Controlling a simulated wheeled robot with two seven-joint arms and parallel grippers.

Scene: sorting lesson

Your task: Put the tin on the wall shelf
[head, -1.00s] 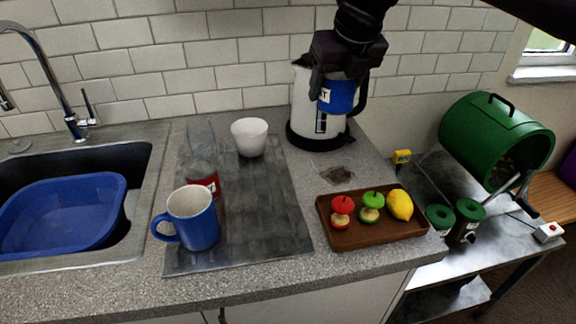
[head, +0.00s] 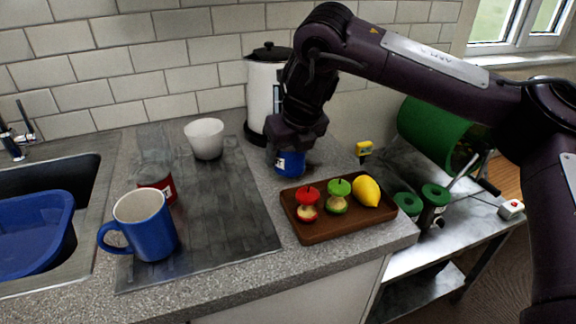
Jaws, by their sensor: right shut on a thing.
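A blue tin (head: 290,164) with a white label is in my right gripper (head: 296,148), low over the counter behind the wooden tray. The gripper is shut on the tin from above and hides its upper part. I cannot tell whether the tin's base touches the counter. A red container (head: 166,191) with a pale label stands on the dark mat, partly behind the blue mug (head: 152,238). No wall shelf shows in this view. My left gripper is not in view.
The wooden tray (head: 318,234) holds two apple-like pieces and a lemon (head: 367,190), close in front of the tin. A kettle (head: 261,92) stands behind my gripper. A white cup (head: 205,138) is on the mat (head: 222,212). A green drum (head: 428,122) stands at right.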

